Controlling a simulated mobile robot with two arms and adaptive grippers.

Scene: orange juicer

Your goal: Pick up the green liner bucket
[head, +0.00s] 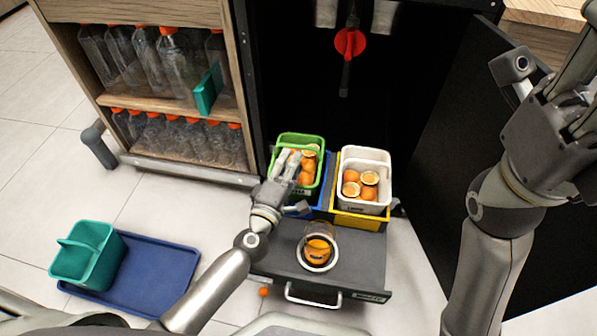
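The green liner bucket (301,138) stands upright in the blue bin on the pulled-out drawer, inside the dark cabinet. It holds orange halves with pale rims. My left gripper (286,160) is over the left side of this bucket, its pale fingers reaching in at or over the rim. The fingers look close together, but I cannot tell whether they grip the bucket wall. The gripper and wrist hide the bucket's near left part. My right gripper (546,72) is raised at the upper right, fingers spread and empty, away from the buckets.
A white bucket (377,155) with orange halves sits in a yellow bin (358,221) to the right. A juice container (319,250) stands in front on the drawer (365,262). A teal basket (75,262) and blue tray (165,268) lie on the floor. A bottle shelf stands left, an open door right.

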